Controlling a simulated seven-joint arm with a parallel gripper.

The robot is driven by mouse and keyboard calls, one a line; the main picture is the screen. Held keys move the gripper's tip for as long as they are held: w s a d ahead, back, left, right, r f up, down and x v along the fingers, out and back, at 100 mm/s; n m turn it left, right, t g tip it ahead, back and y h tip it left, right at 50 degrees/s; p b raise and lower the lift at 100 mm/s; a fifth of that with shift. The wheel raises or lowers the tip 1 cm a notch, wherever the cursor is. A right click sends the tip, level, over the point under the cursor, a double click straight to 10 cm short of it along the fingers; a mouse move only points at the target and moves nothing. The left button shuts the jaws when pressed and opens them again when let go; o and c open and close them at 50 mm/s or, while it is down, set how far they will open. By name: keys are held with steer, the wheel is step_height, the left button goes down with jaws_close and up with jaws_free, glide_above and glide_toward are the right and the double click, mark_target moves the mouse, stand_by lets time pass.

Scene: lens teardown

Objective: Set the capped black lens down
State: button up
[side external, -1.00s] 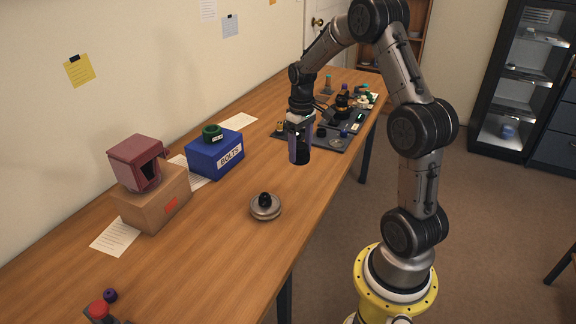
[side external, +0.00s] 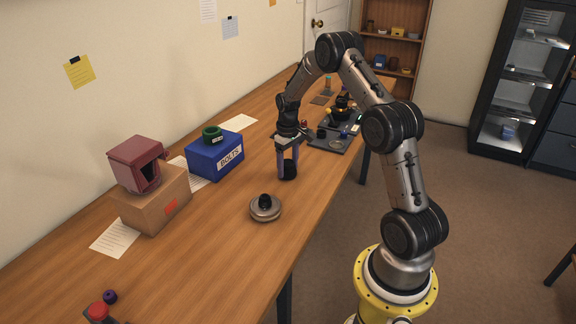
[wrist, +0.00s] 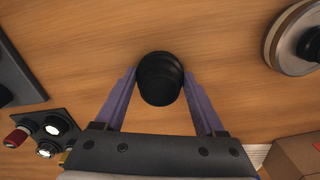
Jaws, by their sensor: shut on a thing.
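The capped black lens (side external: 288,170) is upright between the two purple fingers of my gripper (side external: 288,167), low over the wooden table or on it; I cannot tell whether its base touches. In the wrist view the lens (wrist: 160,79) shows from above as a dark round shape. My gripper (wrist: 160,85) is shut on it, one finger on each side.
A round grey disc with a black knob (side external: 265,208) stands nearer the camera. A blue BOLTS box (side external: 215,155) with a green ring (side external: 212,133) on top is to the left. A dark tray of parts (side external: 327,143) lies behind. Bare table (side external: 235,235) surrounds the lens.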

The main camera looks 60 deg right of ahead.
mark_target(288, 162)
steer(key=o, duration=1.6)
steer(key=shift+f, duration=0.1)
steer(key=shift+c, duration=0.2)
step_height(288, 162, up, 11)
steer(key=shift+r, duration=0.1)
steer(key=s+a+r+n+t, duration=0.1)
steer(key=s+a+r, duration=0.1)
steer(key=a+r, duration=0.35)
steer(key=s+a+r+t+h, duration=0.1)
steer(key=s+a+r, duration=0.25)
steer(key=a, duration=0.35)
steer(key=s+a+r+n+t, duration=0.1)
steer(key=s+a+r, duration=0.1)
steer(key=a+r, duration=0.4)
steer(key=s+a+t, duration=0.1)
steer(key=s+a, duration=0.4)
steer(key=s, duration=0.2)
steer(key=s+a+f+n+t+y, duration=0.1)
steer(key=s+a, duration=0.4)
steer(key=s, duration=0.3)
steer(key=shift+s+a+t, duration=0.2)
steer(key=shift+t, duration=0.1)
